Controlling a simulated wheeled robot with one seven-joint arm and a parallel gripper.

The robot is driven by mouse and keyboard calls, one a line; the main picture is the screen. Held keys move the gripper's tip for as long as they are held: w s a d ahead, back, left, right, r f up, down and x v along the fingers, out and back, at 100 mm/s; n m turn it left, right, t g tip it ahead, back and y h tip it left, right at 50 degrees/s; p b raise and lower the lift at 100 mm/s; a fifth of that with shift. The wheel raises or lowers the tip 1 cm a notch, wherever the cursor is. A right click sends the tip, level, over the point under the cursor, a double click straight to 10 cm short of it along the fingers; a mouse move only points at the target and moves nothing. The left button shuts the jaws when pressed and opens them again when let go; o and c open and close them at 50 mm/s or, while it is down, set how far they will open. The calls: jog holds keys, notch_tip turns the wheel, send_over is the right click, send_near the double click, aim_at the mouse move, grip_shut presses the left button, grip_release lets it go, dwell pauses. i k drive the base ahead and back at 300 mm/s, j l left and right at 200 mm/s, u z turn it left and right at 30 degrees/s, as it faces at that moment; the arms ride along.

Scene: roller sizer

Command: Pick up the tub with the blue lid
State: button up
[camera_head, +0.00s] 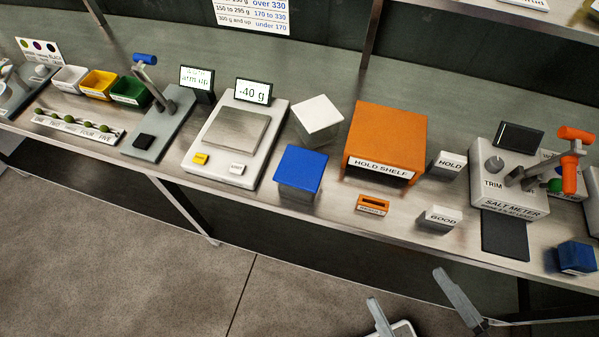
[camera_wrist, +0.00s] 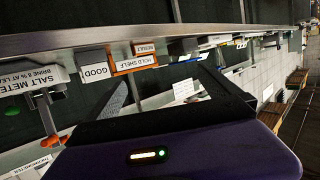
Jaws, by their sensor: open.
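The tub with the blue lid (camera_head: 301,170) stands upright on the steel bench in the head view, between the scale and the orange hold shelf. Its lid faces up and its pale body shows below the lid. A tub with a white lid (camera_head: 318,117) stands just behind it. My gripper (camera_head: 405,286) is open and empty at the bottom right of the head view, in front of the bench edge. It is apart from the tub, to its right and nearer the camera. I cannot make out the blue-lidded tub in the wrist view.
A scale (camera_head: 236,140) reading -40 g stands left of the tub. The orange hold shelf (camera_head: 388,128) stands right, with a small orange slotted holder (camera_head: 373,204) before it. The salt meter (camera_head: 507,185) and a dark blue block (camera_head: 576,257) are farther right.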

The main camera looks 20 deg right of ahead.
aim_at(298, 175)
jog(key=j+u, duration=0.15)
jog(key=j, duration=0.4)
jog(key=j+u, duration=0.15)
jog(key=j, duration=0.35)
jog(key=i+j+u, duration=0.15)
jog(key=j, duration=0.4)
